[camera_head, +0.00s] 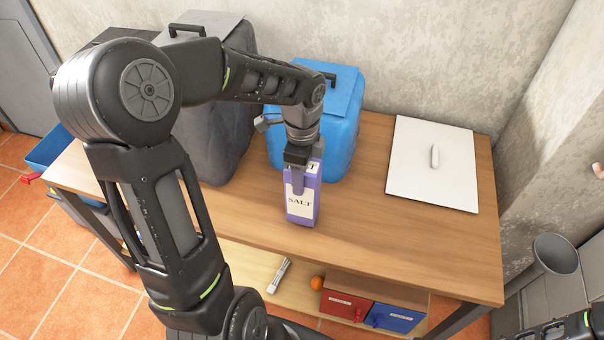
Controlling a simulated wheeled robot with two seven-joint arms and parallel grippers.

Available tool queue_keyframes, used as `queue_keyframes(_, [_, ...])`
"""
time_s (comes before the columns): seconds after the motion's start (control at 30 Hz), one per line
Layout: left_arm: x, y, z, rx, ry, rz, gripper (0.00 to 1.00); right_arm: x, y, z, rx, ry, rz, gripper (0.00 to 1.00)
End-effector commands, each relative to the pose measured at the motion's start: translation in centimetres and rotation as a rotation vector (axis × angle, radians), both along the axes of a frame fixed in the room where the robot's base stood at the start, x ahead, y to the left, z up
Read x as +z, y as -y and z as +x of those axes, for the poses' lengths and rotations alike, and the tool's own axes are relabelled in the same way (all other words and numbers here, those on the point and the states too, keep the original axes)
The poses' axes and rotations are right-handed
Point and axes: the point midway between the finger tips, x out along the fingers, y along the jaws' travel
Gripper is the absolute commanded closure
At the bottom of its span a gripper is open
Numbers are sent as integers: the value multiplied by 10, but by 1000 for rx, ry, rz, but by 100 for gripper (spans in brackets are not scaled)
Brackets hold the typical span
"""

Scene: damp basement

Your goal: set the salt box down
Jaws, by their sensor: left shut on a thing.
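The salt box (303,208) is a purple upright carton with a white label reading SALT. It is at the front middle of the wooden table (420,245). My left gripper (298,181) comes down from above and is shut on the upper part of the salt box. The box's base appears at or just above the tabletop; I cannot tell if it touches. My right arm shows only in part at the bottom right corner, and its gripper is out of view.
A blue canister (345,125) stands close behind the salt box, with a dark grey canister (215,135) to its left. A white panel with a handle (433,185) lies at the right. The table's front right is clear. Red (346,304) and blue (396,318) drawers sit below.

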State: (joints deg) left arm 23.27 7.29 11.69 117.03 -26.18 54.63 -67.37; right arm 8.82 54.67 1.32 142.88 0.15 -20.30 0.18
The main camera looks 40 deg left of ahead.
Motion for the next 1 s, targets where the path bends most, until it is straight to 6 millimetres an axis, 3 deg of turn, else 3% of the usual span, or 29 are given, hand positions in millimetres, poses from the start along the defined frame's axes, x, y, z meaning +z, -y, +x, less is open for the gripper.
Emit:
queue_keyframes(0.43, [-8, 0, 1, 0, 3, 1, 100, -2, 0, 0, 0, 0, 0, 64])
queue_keyframes(0.47, [-8, 0, 0, 0, 2, 1, 49, -2, 0, 0, 0, 0, 0, 64])
queue_keyframes(0.7, [-8, 0, 0, 0, 1, 0, 29, -1, 0, 0, 0, 0, 0, 64])
queue_keyframes(1.0, [-6, 0, 0, 0, 2, 1, 28, 0, 0, 0, 0, 0, 0, 64])
